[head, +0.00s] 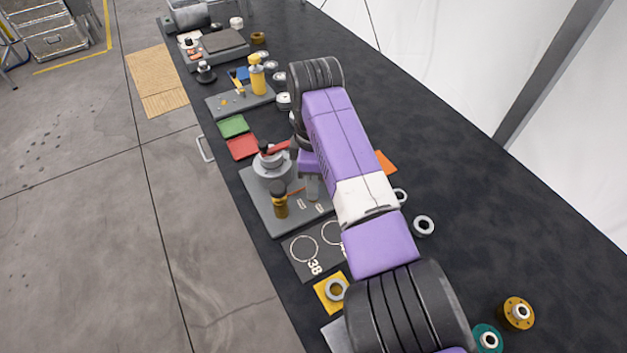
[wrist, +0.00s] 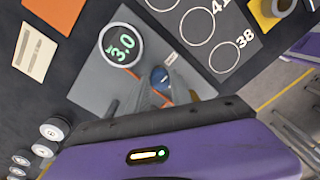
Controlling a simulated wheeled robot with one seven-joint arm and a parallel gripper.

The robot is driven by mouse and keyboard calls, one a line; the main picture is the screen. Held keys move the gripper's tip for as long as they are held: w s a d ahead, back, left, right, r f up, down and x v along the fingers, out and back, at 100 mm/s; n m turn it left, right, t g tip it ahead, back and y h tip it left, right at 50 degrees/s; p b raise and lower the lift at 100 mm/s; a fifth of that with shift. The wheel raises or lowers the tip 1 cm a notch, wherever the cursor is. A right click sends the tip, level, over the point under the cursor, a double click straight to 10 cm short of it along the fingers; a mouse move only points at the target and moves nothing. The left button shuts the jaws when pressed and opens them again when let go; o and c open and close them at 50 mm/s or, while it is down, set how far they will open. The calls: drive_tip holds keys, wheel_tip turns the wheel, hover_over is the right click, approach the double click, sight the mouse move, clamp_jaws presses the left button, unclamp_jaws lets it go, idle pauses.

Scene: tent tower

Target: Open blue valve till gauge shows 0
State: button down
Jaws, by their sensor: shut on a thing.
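The blue valve (wrist: 160,78) is a small round knob on a grey plate (wrist: 92,88). It sits between the fingers of my gripper (wrist: 156,93), which are shut on it. My arm hides the gauge there, and I cannot make out the blue valve.
A dark board with numbered circles (head: 304,250) lies in front. Several rings, including a grey one (head: 423,225), lie to the right.

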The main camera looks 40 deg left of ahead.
drive_tip(key=shift+r, duration=0.1)
drive_tip(key=m+p, duration=0.2)
drive_tip(key=m, duration=0.2)
drive_tip(key=m+p, duration=0.2)
drive_tip(key=m, duration=0.2)
drive_tip(key=shift+m, duration=0.4)
drive_tip(key=m+p, duration=0.2)
drive_tip(key=m, duration=0.2)
drive_tip(key=shift+m, duration=0.3)
drive_tip(key=shift+m+y+p, duration=0.3)
drive_tip(key=shift+m+p, duration=0.2)
drive_tip(key=shift+m, duration=1.5)
drive_tip(key=c, duration=1.1)
unclamp_jaws()
drive_tip(key=shift+c, duration=0.2)
